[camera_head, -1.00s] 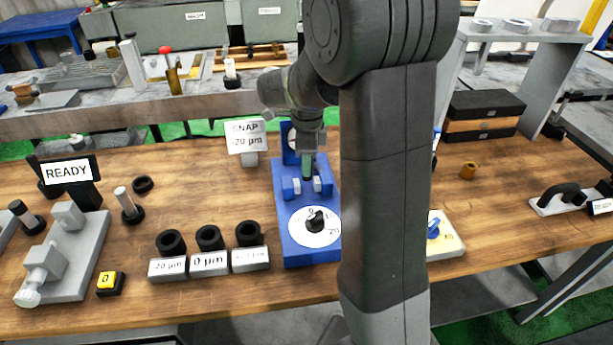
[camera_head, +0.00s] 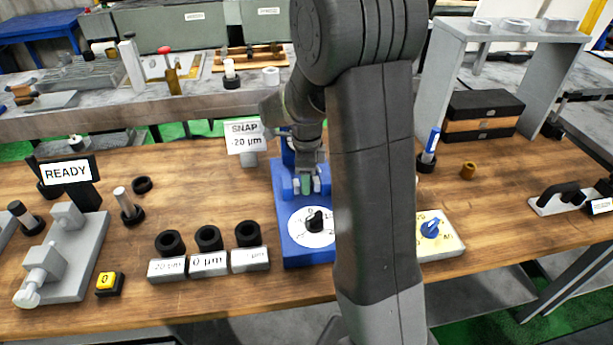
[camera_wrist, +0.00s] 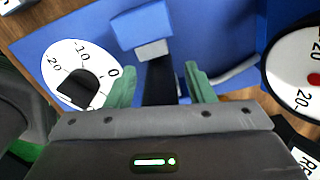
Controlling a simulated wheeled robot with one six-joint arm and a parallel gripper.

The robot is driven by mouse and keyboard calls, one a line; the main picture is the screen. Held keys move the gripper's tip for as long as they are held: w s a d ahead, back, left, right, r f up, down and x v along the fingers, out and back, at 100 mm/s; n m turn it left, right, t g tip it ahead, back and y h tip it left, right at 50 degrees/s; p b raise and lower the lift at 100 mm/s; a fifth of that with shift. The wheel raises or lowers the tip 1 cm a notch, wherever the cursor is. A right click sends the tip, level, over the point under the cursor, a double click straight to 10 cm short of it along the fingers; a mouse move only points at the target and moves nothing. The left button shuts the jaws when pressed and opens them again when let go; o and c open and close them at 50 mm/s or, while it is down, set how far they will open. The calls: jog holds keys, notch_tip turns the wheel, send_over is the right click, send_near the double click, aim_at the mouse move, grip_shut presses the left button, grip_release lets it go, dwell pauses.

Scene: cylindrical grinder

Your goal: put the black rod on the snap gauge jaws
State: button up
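The blue snap gauge (camera_head: 288,240) stands mid-table, with a round dial knob on its front and small grey-tipped jaws behind it. My gripper (camera_head: 306,184) is down at the jaws, its green fingers pointing down. In the wrist view the fingers of my gripper (camera_wrist: 162,84) stand apart. A black bar (camera_wrist: 159,85), which looks like the black rod, lies between them by one grey jaw tip (camera_wrist: 153,49), with blue showing on both sides. Its near end and the other jaw are hidden by my gripper. I cannot tell whether it rests on the jaws.
A "SNAP -20 µm" sign (camera_head: 246,138) stands behind the gauge at left. Several black rings on labelled grey blocks (camera_head: 208,263) are left of it. A READY sign (camera_head: 68,172), a grey fixture (camera_head: 75,265) and a dark rod in a stand (camera_head: 28,218) are farther left.

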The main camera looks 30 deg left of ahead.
jog(key=shift+r, duration=0.1)
notch_tip(320, 180, up, 12)
jog(key=shift+r, duration=0.1)
dwell(0.5)
